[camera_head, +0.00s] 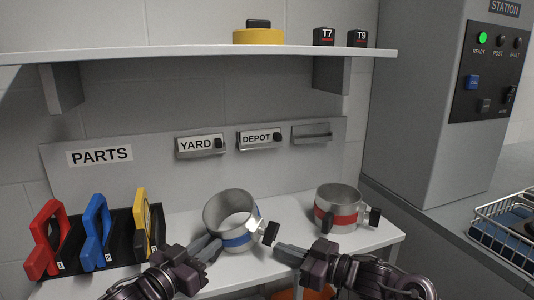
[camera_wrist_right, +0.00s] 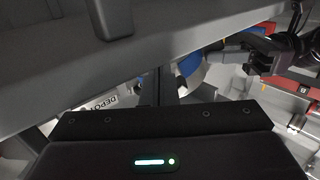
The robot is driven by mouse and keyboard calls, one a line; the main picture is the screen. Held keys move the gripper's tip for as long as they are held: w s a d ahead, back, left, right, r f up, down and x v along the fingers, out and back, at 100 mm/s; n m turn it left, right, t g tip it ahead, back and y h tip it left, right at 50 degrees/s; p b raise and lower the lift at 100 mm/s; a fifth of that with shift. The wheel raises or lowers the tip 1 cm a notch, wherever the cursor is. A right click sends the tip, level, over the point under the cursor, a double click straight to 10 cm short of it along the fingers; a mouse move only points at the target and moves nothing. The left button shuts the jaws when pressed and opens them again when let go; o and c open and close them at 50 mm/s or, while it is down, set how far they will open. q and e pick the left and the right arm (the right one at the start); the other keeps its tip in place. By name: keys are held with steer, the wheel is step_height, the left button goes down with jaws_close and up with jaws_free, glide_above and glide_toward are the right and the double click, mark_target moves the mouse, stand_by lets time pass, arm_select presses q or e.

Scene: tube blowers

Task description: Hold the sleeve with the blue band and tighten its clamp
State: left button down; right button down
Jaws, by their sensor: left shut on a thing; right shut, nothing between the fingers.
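The sleeve with the blue band is a silver ring (camera_head: 229,215), standing a little tilted at the middle of the white table. Its blue band (camera_head: 236,241) runs around the lower part, and its black clamp knob (camera_head: 270,232) sticks out on the right. My left gripper (camera_head: 210,245) is shut on the sleeve's lower left side. My right gripper (camera_head: 278,249) is shut and empty, its tips just below the clamp knob; I cannot tell whether they touch it. In the right wrist view the blue band (camera_wrist_right: 190,62) shows beyond my right fingers, partly hidden.
A sleeve with a red band (camera_head: 340,219) stands to the right, close to my right gripper. A black rack with red (camera_head: 45,240), blue (camera_head: 96,232) and yellow (camera_head: 141,222) handled pieces stands at left. A shelf (camera_head: 200,54) overhangs the table. A wire basket (camera_head: 510,250) is at far right.

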steer(key=shift+a+r, duration=0.2)
steer(key=shift+r, duration=0.4)
stand_by(1.0)
steer(key=shift+s+a, duration=0.4)
steer(key=shift+s, duration=0.3)
stand_by(0.6)
steer(key=shift+f, duration=0.15)
steer(key=shift+f, duration=0.25)
steer(key=shift+s+d, duration=0.1)
steer(key=shift+d, duration=0.05)
steer(key=v, duration=0.5)
steer(key=shift+s+d, duration=0.1)
steer(key=shift+d, duration=0.25)
